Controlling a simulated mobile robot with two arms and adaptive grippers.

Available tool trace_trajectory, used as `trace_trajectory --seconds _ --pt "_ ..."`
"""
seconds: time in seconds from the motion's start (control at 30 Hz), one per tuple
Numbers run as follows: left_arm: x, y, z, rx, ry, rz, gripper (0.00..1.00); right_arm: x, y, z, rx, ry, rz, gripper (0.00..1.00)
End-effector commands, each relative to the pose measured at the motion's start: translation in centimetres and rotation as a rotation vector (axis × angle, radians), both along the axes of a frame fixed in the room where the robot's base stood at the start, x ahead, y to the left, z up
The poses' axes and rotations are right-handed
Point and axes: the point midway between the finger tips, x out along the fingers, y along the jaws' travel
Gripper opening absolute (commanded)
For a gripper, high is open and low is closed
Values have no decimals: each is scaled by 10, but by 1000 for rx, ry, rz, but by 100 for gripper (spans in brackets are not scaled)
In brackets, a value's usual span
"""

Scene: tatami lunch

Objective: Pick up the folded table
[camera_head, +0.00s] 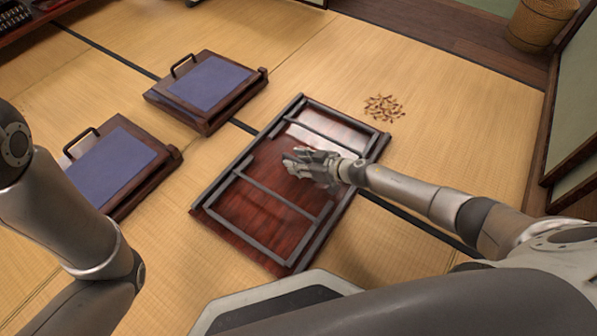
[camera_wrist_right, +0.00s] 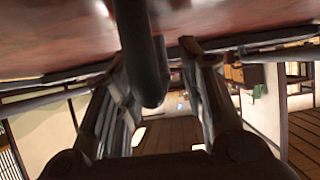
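The folded table (camera_head: 240,206) lies flat on the tatami in the middle of the head view, a dark red glossy panel with grey metal legs folded against its upper face. My right gripper (camera_head: 293,163) is over the table's middle, close to a grey leg bar. In the right wrist view, the red panel (camera_wrist_right: 60,40) fills the top, and a dark rounded bar (camera_wrist_right: 148,65) runs down between the spread fingers. A gap shows beside the bar; I cannot tell whether either finger touches it. My left arm shows at the left, but its gripper is out of view.
Two legless floor chairs with blue cushions, a far one (camera_head: 210,83) and a near one (camera_head: 110,168), stand left of the table. Small brown pieces (camera_head: 383,108) lie scattered beyond it. A wicker basket (camera_head: 540,22) stands far right.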

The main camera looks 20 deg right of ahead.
Motion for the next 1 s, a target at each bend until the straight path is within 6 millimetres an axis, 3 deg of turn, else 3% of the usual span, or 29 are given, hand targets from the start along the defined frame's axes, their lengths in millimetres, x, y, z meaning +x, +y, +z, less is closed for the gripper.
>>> trace_trajectory --seconds 0.03,0.27,1.0 --pt "0 0 0 0 0 0 32 0 0 0 0 0 0 28" --pt "0 0 0 0 0 0 32 0 0 0 0 0 0 0" --pt "0 0 2 0 1 0 32 4 1 7 6 -9 -1 0"
